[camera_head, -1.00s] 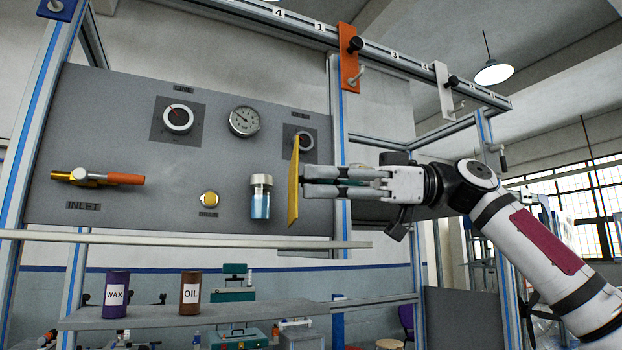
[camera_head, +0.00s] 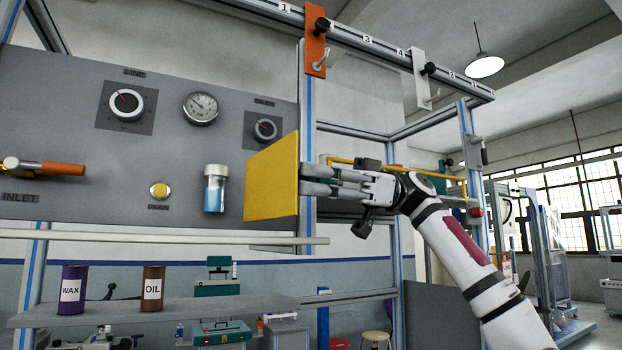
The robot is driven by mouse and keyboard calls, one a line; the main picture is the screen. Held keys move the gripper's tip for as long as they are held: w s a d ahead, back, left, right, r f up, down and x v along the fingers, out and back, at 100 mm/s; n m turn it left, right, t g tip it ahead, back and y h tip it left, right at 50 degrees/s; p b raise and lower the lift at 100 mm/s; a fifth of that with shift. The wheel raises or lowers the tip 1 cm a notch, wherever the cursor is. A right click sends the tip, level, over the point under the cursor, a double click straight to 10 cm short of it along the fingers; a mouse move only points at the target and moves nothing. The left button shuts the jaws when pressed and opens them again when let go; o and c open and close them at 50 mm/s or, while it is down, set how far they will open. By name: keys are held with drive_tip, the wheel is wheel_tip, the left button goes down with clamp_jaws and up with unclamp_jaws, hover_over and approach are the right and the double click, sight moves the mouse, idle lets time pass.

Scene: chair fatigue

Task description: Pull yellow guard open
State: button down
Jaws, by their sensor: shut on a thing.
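The yellow guard (camera_head: 271,178) is a flat square plate on the right part of the grey panel, seen at an angle with its face turned toward the left. My gripper (camera_head: 305,181) is at the guard's right edge, with its fingers together there and the arm reaching in from the right. The fingertips are partly hidden at the edge. A dial (camera_head: 264,130) shows just above the guard. What lies behind the guard is hidden.
A jar of blue liquid (camera_head: 214,190) is on the panel left of the guard. A horizontal rail (camera_head: 160,237) runs below the panel. A frame post (camera_head: 308,120) stands close behind my gripper. WAX (camera_head: 73,291) and OIL (camera_head: 152,290) cans stand on a lower shelf.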

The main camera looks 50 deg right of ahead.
drive_tip(key=c, duration=1.5)
unclamp_jaws()
drive_tip(key=shift+o, duration=0.2)
drive_tip(key=v, duration=1.2)
